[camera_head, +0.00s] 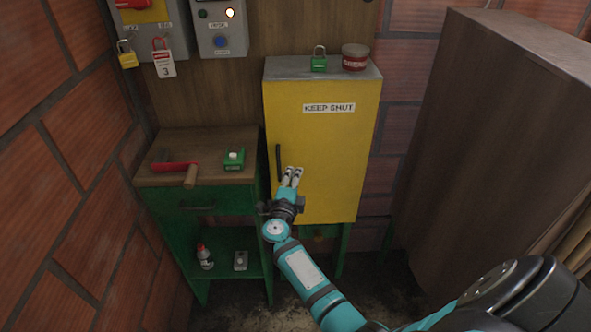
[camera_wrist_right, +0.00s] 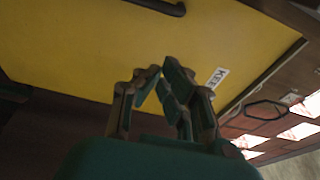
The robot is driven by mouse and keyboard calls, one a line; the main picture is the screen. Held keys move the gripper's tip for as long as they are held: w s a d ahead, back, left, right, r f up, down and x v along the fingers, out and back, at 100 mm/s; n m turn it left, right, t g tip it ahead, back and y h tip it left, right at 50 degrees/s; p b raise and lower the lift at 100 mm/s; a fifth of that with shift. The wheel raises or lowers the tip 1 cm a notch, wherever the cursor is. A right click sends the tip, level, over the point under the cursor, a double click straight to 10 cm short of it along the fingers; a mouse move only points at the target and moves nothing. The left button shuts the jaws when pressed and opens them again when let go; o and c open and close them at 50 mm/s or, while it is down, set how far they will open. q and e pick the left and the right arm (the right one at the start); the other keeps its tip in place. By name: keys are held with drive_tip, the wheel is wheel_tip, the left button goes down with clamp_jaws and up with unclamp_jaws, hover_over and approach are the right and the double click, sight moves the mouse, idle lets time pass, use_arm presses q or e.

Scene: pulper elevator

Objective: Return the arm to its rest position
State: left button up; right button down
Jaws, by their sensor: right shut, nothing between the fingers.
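My right arm reaches up from the lower right in the head view, and its gripper (camera_head: 292,178) is shut and empty. It is in front of the lower left part of a yellow cabinet (camera_head: 330,160) labelled "KEEP SHUT", close to the dark door handle (camera_head: 279,162). The cabinet door looks closed. In the right wrist view the fingers (camera_wrist_right: 165,80) come together in front of the yellow door (camera_wrist_right: 80,50), with nothing between them. I cannot tell whether they touch the door. My left gripper is not in view.
A green bench (camera_head: 220,203) at left carries a red-and-wood tool (camera_head: 175,166) and a green box (camera_head: 235,159). A green padlock (camera_head: 319,63) and a red tin (camera_head: 355,58) stand on the cabinet. A tall brown cabinet (camera_head: 480,130) bounds the right; brick wall (camera_head: 50,130) the left.

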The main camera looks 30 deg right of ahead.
drive_tip(key=v, duration=0.7)
drive_tip(key=s+a+f+n+t+y, duration=0.1)
drive_tip(key=a+f+n+y, duration=0.35)
drive_tip(key=f+n, duration=0.35)
drive_tip(key=s+a+f+n+t+y, duration=0.15)
drive_tip(key=a+f+n+y, duration=0.35)
drive_tip(key=f, duration=0.5)
drive_tip(key=s+a+f+n+g+y, duration=0.4)
drive_tip(key=s+f+n, duration=0.55)
drive_tip(key=f, duration=0.65)
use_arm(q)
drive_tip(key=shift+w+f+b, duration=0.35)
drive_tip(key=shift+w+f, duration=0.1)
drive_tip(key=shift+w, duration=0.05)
use_arm(e)
drive_tip(key=s+d+f+n+g, duration=0.1)
drive_tip(key=s+f, duration=0.4)
drive_tip(key=s, duration=0.7)
drive_tip(key=s+d+f+n+g, duration=0.2)
drive_tip(key=s+f+g, duration=0.4)
drive_tip(key=s, duration=0.5)
drive_tip(key=s+d+f+n+g, duration=0.1)
drive_tip(key=s+f+n+g, duration=0.2)
drive_tip(key=s, duration=0.9)
wheel_tip(320, 180, down, 2)
drive_tip(key=shift+s+d+f+n+h, duration=0.15)
drive_tip(key=shift+s+d+n+h, duration=0.05)
drive_tip(key=shift+s+n+h, duration=0.2)
drive_tip(key=shift+w+g, duration=0.1)
drive_tip(key=shift+g, duration=0.15)
